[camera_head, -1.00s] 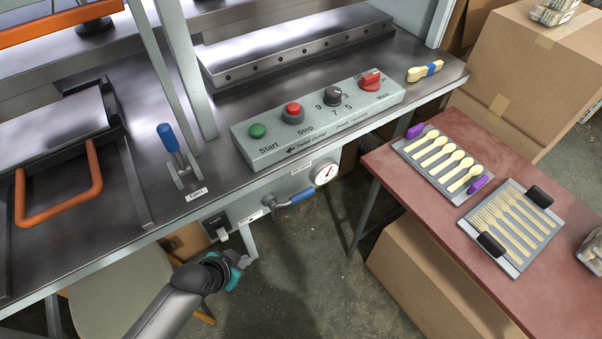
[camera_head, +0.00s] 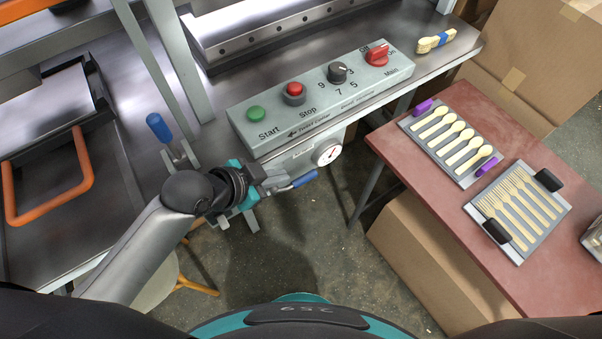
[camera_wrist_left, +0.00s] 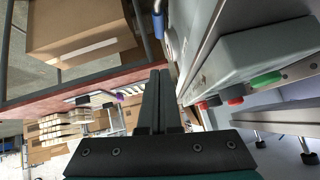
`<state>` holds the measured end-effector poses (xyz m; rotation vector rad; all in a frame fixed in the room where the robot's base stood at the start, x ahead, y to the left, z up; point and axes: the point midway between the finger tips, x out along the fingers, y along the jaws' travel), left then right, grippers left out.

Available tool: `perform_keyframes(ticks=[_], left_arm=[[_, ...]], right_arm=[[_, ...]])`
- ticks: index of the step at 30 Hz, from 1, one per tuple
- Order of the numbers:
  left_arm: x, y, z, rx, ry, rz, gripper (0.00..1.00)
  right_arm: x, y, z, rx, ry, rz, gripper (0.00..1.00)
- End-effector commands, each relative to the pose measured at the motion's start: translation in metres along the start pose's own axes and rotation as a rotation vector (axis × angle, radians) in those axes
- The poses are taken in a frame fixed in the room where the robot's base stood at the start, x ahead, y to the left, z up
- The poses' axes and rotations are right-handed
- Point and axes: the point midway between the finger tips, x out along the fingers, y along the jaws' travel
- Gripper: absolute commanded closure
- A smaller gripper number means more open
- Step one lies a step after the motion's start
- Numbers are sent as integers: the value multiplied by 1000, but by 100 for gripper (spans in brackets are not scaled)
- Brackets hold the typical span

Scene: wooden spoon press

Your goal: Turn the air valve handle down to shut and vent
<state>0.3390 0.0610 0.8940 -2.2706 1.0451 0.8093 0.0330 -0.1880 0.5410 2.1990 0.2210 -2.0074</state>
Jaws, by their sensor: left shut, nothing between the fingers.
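The air valve has a blue handle (camera_head: 304,179) under the front edge of the press bench, just below the round gauge (camera_head: 327,153). The handle points to the right, roughly level along the bench front. My left gripper (camera_head: 280,177) is just left of the handle, over the valve body, which it largely hides. Its fingers (camera_wrist_left: 159,76) are shut and empty in the left wrist view, where the blue handle (camera_wrist_left: 158,25) shows beyond their tips. I cannot tell whether they touch the valve. My right gripper is not in view.
The control box (camera_head: 350,95) with its buttons and knobs stands on the bench above the valve. A red table (camera_head: 400,150) with trays of wooden spoons and forks stands to the right. A blue-handled clamp (camera_head: 160,128) is at the left. Open floor lies below the valve.

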Motion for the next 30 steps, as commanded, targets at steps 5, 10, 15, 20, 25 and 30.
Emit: perform_keyframes(ticks=[5,10,15,20,25,30], left_arm=[[9,0,0,-3,1,-1,100],[36,0,1,-6,2,0,100],[69,0,1,-5,2,-2,100],[97,0,1,-5,1,0,100],[117,0,18,-3,-3,-1,100],[127,0,27,-3,-1,-1,100]], right_arm=[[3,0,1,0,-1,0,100],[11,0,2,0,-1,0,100],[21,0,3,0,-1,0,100],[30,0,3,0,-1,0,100],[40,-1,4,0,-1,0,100],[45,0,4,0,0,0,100]])
